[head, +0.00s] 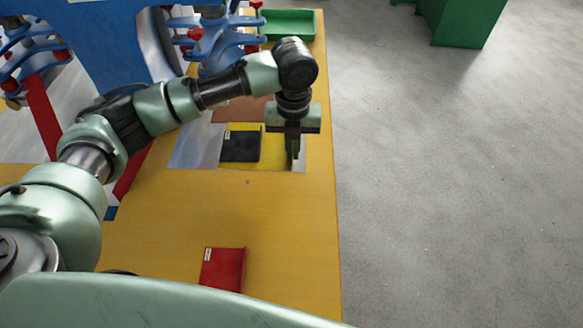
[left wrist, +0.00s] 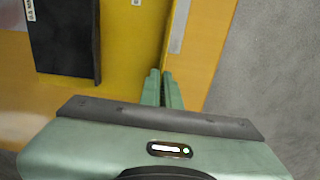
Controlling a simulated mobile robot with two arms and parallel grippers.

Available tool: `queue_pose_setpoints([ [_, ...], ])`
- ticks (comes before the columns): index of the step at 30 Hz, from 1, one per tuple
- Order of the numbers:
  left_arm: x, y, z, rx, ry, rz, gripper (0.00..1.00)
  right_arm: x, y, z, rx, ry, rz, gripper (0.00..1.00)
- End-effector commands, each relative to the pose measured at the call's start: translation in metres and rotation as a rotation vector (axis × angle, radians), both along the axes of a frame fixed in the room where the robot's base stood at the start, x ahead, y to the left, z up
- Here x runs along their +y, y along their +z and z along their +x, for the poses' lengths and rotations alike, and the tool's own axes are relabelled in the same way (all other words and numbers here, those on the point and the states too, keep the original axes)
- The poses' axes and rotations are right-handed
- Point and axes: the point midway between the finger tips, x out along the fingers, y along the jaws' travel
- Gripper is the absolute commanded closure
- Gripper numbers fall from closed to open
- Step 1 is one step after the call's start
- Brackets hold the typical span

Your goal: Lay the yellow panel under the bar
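The bright yellow panel (head: 272,152) lies flat on a grey sheet on the orange-yellow table. It also shows in the left wrist view (left wrist: 130,45), with a raised flange along its right edge. A black panel (head: 240,146) seems to lie over its left part. My left gripper (head: 291,156) points down at the yellow panel's right edge. In the left wrist view its two fingers (left wrist: 163,88) are close together, one on each side of the flange, and appear shut on it. I cannot pick out the bar for certain. My right gripper is not in view.
A red panel (head: 223,268) lies near the table's front. Blue clamp fixtures (head: 213,45) stand at the back left, with a green tray (head: 290,24) beside them. A brown patch (head: 238,108) lies behind the panels. The middle front of the table (head: 190,210) is clear.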

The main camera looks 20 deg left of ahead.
Motion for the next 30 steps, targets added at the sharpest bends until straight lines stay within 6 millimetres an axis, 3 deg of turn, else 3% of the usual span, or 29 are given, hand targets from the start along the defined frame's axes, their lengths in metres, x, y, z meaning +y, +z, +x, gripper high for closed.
queue_pose_setpoints([
  [3, 0.0, -0.017, 0.0, 0.001, 0.002, 0.001, 1.0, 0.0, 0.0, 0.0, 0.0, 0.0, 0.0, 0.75],
  [8, 0.0, -0.029, 0.0, 0.002, 0.001, 0.0, 1.0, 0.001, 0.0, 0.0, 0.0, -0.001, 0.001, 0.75],
  [17, 0.0, -0.076, 0.0, 0.0, 0.001, 0.001, 1.0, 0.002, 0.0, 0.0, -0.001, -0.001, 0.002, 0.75],
  [30, 0.0, -0.083, 0.0, 0.0, 0.001, 0.0, 1.0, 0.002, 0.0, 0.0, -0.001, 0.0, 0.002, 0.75],
])
